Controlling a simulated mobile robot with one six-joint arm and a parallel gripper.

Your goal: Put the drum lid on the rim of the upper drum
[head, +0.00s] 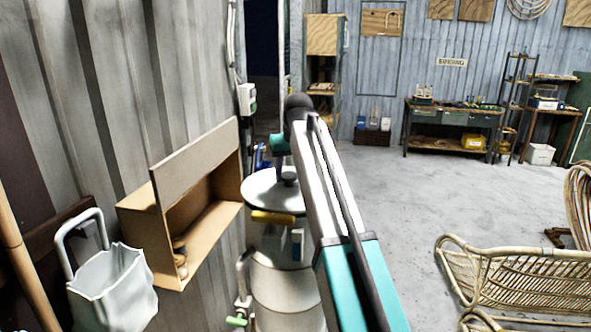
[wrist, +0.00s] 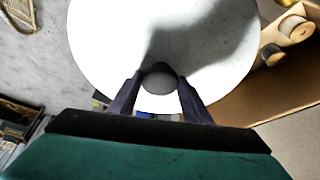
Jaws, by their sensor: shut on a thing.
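The drum lid (head: 262,196) is a pale grey round disc with a dark knob (head: 289,173) in its middle. In the wrist view the lid (wrist: 110,40) fills the top middle and looks bright white with a shadow across it. My gripper (wrist: 159,76) is shut on the lid's knob, one dark finger on each side. The upper drum (head: 262,240) is pale and stands directly under the lid in the head view. The lid hides its rim, so I cannot tell whether lid and rim touch. My arm covers the drum's right side.
The drums stand close to the corrugated wall (head: 110,90). A cardboard box (head: 205,215) on the wall is just left of the lid; it shows at upper right in the wrist view. A white bag (head: 110,290) hangs further left. Open floor (head: 420,200) lies right; a rattan piece (head: 510,280) is there.

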